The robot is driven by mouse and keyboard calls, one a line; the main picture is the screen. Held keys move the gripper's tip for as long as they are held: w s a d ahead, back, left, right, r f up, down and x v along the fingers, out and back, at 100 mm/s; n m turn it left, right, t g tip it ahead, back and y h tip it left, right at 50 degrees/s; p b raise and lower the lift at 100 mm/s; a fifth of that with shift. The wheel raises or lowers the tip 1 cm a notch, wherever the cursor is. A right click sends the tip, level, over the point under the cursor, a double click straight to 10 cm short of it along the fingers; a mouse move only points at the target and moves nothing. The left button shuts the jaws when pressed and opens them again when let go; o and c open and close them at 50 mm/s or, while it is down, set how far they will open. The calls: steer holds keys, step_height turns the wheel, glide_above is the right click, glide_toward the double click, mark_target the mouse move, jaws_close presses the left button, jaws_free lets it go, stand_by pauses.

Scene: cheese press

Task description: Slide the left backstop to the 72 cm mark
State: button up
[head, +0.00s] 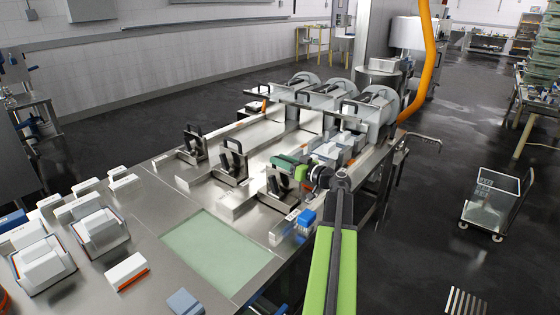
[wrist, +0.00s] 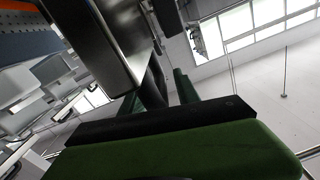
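Three steel backstops with black upright handles stand in lanes on the press table: the leftmost (head: 193,146), a middle one (head: 233,160) and a right one (head: 275,187). My gripper (head: 293,168), with green fingers, is over the right lane, beside the right backstop's handle and apart from the leftmost one. In the wrist view, a broad green finger with a black pad (wrist: 170,125) fills the lower part. A black post (wrist: 154,85) and a steel plate (wrist: 105,45) show beyond it. Whether the fingers touch the post is unclear. Scale marks are too small to read.
Round press heads (head: 380,105) stand at the lanes' far end. White cheese moulds (head: 100,228) crowd the table's left side. A pale green panel (head: 215,250) lies in the near tabletop. A blue block (head: 306,218) sits by the near right edge.

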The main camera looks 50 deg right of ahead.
steer(key=shift+w, duration=0.35)
jaws_close()
stand_by(1.2)
